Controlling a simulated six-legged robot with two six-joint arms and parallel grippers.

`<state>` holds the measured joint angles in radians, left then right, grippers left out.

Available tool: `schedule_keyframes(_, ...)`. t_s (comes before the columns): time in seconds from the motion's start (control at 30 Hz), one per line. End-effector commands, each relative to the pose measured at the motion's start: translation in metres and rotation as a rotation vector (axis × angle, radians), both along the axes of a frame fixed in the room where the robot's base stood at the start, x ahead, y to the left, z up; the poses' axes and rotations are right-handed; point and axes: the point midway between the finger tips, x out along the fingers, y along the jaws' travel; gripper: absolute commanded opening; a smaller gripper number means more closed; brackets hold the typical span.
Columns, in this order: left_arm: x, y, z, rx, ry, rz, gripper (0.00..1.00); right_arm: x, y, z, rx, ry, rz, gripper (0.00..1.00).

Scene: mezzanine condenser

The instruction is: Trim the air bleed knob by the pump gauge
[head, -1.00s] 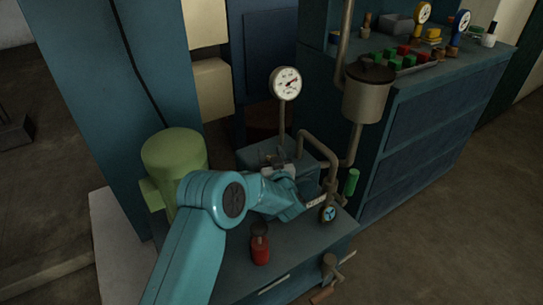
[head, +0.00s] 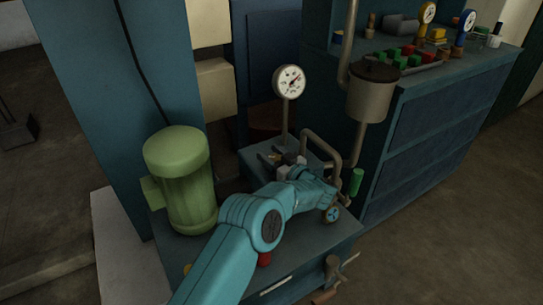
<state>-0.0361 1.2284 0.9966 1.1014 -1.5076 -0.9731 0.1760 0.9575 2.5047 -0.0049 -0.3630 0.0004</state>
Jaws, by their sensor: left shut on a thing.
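My right gripper is not in view.
A green motor (head: 182,180) stands left of the pump block. A grey pot (head: 370,92) hangs above. A red object (head: 264,259) is partly behind my arm.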

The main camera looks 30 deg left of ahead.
Motion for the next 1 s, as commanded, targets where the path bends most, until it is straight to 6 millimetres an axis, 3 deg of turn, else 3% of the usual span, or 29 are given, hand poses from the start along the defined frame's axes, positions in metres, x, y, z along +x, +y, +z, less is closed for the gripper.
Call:
schedule_keyframes(0.3, 0.0, 0.001, 0.0, 0.001, 0.001, 0.002, 0.22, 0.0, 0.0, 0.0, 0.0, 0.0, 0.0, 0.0)
schedule_keyframes(0.33, 0.0, 0.001, 0.0, 0.001, 0.001, 0.002, 0.62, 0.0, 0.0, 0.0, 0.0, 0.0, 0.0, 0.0)
schedule_keyframes(0.37, 0.0, 0.001, 0.0, 0.001, 0.001, 0.002, 0.71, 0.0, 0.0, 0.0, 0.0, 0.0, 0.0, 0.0)
schedule_keyframes(0.77, -0.002, -0.008, 0.001, 0.0, 0.0, -0.002, 0.73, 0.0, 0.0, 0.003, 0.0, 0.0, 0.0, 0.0)
schedule_keyframes(1.0, -0.021, -0.059, 0.003, 0.001, 0.002, -0.005, 0.73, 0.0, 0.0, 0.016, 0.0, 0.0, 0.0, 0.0)
